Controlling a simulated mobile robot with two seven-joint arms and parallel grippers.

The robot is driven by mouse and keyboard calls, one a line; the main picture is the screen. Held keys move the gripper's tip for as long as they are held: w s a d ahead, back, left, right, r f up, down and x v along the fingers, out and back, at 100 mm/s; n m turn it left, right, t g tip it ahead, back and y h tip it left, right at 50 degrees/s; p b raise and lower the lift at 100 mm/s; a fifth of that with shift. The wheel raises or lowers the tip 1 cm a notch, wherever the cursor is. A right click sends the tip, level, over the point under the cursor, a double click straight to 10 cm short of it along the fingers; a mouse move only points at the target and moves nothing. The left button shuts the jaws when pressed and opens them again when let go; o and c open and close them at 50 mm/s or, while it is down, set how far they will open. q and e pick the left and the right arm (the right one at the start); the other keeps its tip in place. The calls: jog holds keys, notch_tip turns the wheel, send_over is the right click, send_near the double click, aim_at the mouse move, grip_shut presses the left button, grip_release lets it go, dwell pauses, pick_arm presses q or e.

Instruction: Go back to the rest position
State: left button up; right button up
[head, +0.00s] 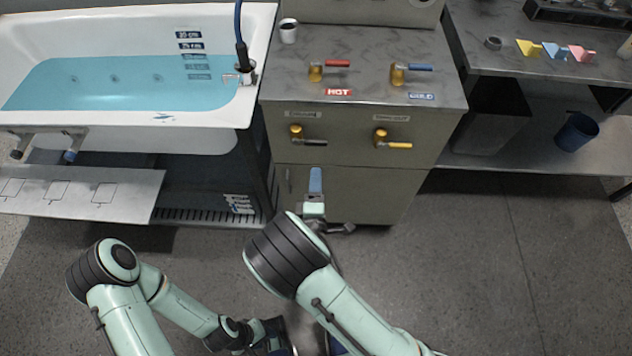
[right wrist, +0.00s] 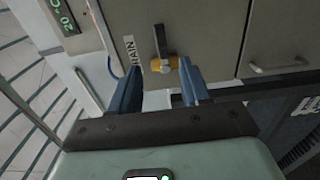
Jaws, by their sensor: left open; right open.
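My right gripper (head: 315,182) is in front of the grey cabinet, below the drain valve (head: 303,137) in the head view. In the right wrist view my right gripper (right wrist: 160,88) has its two blue fingers apart, with nothing between them. The brass drain valve (right wrist: 163,64) with its dark lever shows beyond the gap. In the head view the right gripper looks apart from the valve. My left arm is folded low at the left; its gripper (head: 275,340) is open near the bottom edge, with its fingertips hard to see.
The grey cabinet (head: 350,190) carries hot (head: 318,72) and cold (head: 400,73) taps, a second lower valve (head: 390,142) and a white cup (head: 288,30). A water-filled bathtub (head: 255,40) stands left, a metal bench (head: 590,155) right. The floor (head: 480,270) at right is clear.

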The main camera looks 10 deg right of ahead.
jog(key=s+d+f+m+g+y+p, duration=0.1)
jog(key=s+d+f+m+g, duration=0.25)
jog(key=f, duration=0.25)
jog(key=s+d+f+m+g+p, duration=0.2)
jog(key=s+f+g, duration=0.1)
jog(key=s+f, duration=0.15)
jog(key=s+d+f+m+g+y+p, duration=0.1)
jog(key=s+d+f+m+g, duration=0.1)
jog(key=s+f+m+g, duration=0.3)
jog(key=s+a+m+g+y+p, duration=0.2)
jog(key=s+m+g+y, duration=0.1)
jog(key=s, duration=0.5)
jog(key=s+a+f+m+g+y+p, duration=0.1)
jog(key=s+a+m+g+y+p, duration=0.2)
jog(key=s, duration=0.5)
jog(key=shift+a+f+m+g+y, duration=0.15)
jog(key=shift+a+m+g+y, duration=0.25)
jog(key=shift+m, duration=0.85)
jog(key=shift+s+d, duration=0.15)
jog(key=shift+d, duration=0.05)
